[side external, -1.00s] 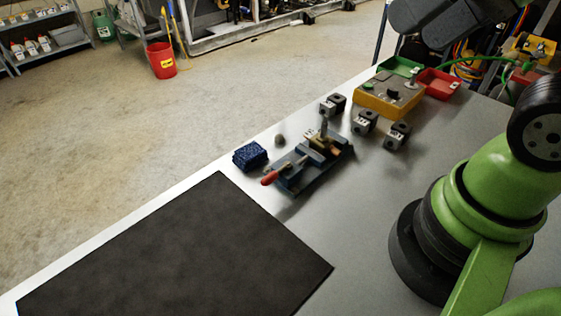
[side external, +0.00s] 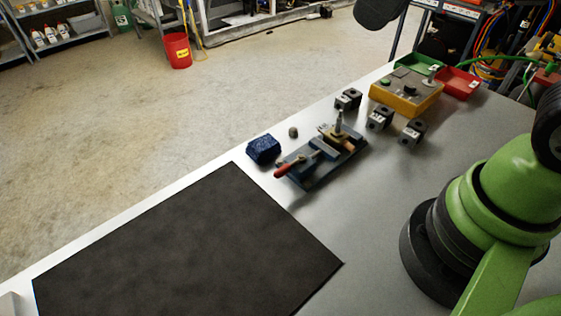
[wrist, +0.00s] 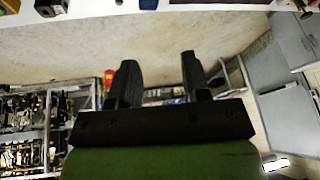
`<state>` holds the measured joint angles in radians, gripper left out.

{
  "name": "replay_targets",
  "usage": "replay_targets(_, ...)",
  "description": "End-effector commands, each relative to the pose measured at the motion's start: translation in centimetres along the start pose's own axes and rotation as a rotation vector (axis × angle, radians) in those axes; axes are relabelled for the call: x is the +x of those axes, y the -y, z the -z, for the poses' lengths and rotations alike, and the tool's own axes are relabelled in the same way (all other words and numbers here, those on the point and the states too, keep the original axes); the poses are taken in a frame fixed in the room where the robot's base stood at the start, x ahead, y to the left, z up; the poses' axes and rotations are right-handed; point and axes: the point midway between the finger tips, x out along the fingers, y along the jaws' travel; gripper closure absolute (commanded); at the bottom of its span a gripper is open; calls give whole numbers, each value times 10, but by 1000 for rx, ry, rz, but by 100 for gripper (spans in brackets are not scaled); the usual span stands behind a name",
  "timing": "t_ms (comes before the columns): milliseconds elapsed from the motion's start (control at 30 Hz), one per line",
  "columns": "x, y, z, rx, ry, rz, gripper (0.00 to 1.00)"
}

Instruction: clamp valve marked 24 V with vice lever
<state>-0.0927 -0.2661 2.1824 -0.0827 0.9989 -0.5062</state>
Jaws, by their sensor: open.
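The blue vice (side external: 325,160) sits on the grey bench with its red-handled lever (side external: 283,169) pointing to the front left. A brass-coloured part with an upright grey stem (side external: 340,122) is at its far end; I cannot tell what it is. Three small grey-and-black valve blocks stand loose beyond the vice: one at the back (side external: 348,98), one in the middle (side external: 379,118) and one at the right (side external: 412,132). Their markings are too small to read, so I cannot tell the 24 V one. My gripper (wrist: 156,82) is open and empty in the wrist view, away from the bench objects.
A yellow box with knobs (side external: 405,95) stands behind the valves, near a green tray (side external: 414,63) and a red tray (side external: 460,82). A blue sponge (side external: 263,149) and a small grey cylinder (side external: 293,132) lie left of the vice. A black mat (side external: 190,245) covers the front bench.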

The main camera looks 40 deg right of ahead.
Motion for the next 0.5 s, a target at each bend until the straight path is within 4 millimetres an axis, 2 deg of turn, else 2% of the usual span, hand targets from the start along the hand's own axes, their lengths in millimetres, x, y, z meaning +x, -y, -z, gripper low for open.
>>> replay_targets(100, 32, 1, 25, -249, 123, 29, 57)
replay_targets(233, 73, 5, 44, -529, 242, 81, 57)
replay_targets(367, 121, 10, 54, -802, 353, 158, 57)
replay_targets(500, 169, 17, 54, -1049, 446, 251, 57)
